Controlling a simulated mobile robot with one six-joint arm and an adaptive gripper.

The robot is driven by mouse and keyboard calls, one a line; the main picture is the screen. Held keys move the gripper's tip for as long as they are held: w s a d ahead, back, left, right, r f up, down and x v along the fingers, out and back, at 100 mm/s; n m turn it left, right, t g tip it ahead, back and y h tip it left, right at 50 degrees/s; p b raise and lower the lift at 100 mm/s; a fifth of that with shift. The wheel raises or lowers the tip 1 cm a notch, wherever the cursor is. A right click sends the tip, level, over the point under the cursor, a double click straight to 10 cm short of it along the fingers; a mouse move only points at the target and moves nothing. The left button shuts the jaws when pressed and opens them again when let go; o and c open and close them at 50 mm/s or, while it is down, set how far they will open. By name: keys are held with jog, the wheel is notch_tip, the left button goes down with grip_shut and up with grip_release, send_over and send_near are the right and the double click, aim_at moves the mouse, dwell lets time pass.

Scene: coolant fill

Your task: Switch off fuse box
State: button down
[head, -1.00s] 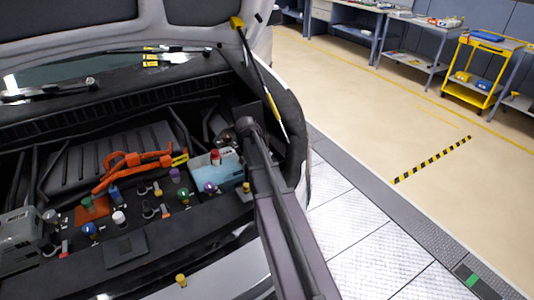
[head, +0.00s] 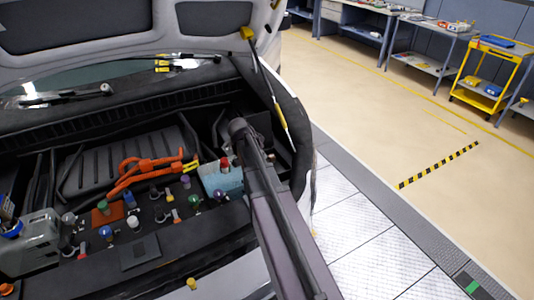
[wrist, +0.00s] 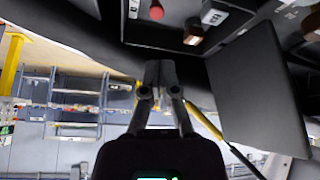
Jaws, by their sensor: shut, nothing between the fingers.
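In the wrist view my gripper (wrist: 159,72) is shut and empty, its two fingertips together below a dark housing. A red round knob (wrist: 157,11) and a brown knob (wrist: 193,31) are on that housing, with a pale label (wrist: 214,14) nearby. A dark flat panel (wrist: 258,88) hangs to the right of my fingers. In the head view my arm reaches over the right side of the open engine bay and my fingers are hidden. A grey box (head: 38,238) sits at the bay's left. I cannot tell for certain which part is the fuse box.
The bay holds a light blue reservoir with a red cap (head: 222,178), orange cables (head: 145,172) and several coloured caps. The raised hood and its strut (head: 265,80) are close to my arm. Floor to the right is open, with a yellow cart (head: 487,75) and workbenches behind.

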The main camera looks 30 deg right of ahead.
jog(key=shift+a+r, duration=0.35)
jog(key=shift+s+a, duration=0.1)
dwell(0.4)
jog(key=s+a+n+y, duration=0.1)
jog(key=s+a+n, duration=0.1)
jog(key=s+a, duration=0.1)
jog(key=s+a+f+n+y, duration=0.1)
jog(key=s+a+n, duration=0.1)
jog(key=a, duration=0.2)
jog(key=s+a+f+n+y, duration=0.1)
jog(key=s+a+n, duration=0.1)
jog(key=s+a, duration=0.1)
jog(key=shift+s+a+n, duration=0.3)
jog(key=shift+a+n, duration=0.1)
jog(key=shift+a, duration=0.1)
jog(key=s+a+n+y, duration=0.1)
jog(key=s+a+n, duration=0.1)
jog(key=s+a, duration=0.1)
jog(key=s+a+n+y, duration=0.1)
jog(key=s+a+n, duration=0.2)
jog(key=a, duration=0.1)
jog(key=s+a+n+g+y, duration=0.1)
jog(key=s+a+n, duration=0.1)
jog(key=s+a, duration=0.1)
jog(key=shift+s+a+f+n, duration=0.15)
jog(key=shift+f+n, duration=0.15)
jog(key=shift+f, duration=0.05)
